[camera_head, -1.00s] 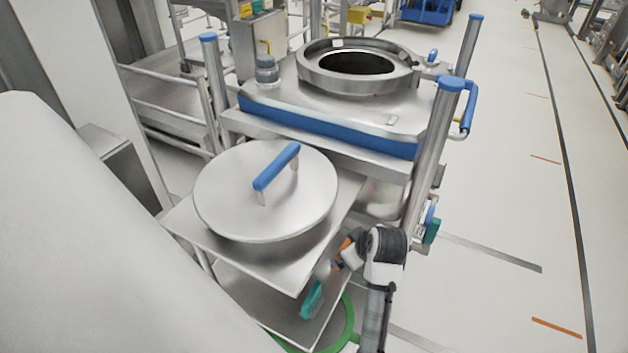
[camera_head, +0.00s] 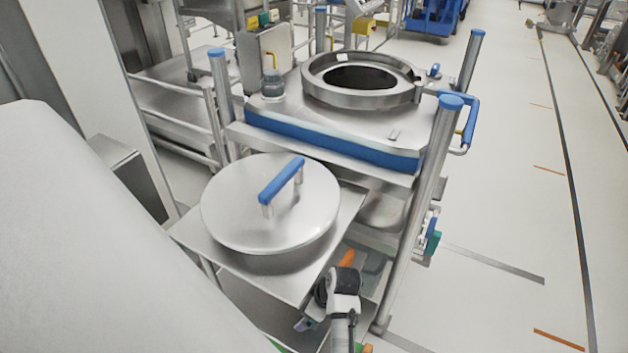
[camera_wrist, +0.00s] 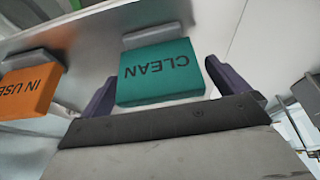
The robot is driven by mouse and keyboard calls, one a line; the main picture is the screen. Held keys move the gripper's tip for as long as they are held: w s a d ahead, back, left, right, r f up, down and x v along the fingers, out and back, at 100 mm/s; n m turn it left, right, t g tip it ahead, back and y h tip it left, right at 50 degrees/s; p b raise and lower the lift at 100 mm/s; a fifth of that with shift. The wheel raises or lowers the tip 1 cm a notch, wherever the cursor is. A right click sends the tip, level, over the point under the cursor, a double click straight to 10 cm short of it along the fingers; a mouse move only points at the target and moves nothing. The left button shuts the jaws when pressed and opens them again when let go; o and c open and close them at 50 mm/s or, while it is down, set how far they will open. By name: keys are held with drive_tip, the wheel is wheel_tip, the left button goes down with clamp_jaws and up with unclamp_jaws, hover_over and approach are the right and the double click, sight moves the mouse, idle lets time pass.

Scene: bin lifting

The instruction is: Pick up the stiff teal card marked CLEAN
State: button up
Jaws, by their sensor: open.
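The teal card (camera_wrist: 160,88) marked CLEAN is in the middle of the wrist view, its lettering upside down. Its top edge meets a grey holder (camera_wrist: 152,35) on a metal surface. My gripper (camera_wrist: 159,71) is open, with one dark finger on each side of the card; it is not clamped on it. In the head view my gripper is hidden behind my wrist, low in the middle.
An orange card (camera_wrist: 28,85) marked IN USE is left of the teal one; an orange piece (camera_head: 347,258) shows above my wrist. A shelf (camera_head: 295,285) bearing a round lid (camera_head: 235,215) is close on the left. A metal post (camera_head: 425,200) stands on the right.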

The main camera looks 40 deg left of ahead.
drive_tip(key=c, duration=1)
drive_tip(key=shift+c, duration=0.2)
drive_tip(key=shift+r, duration=0.15)
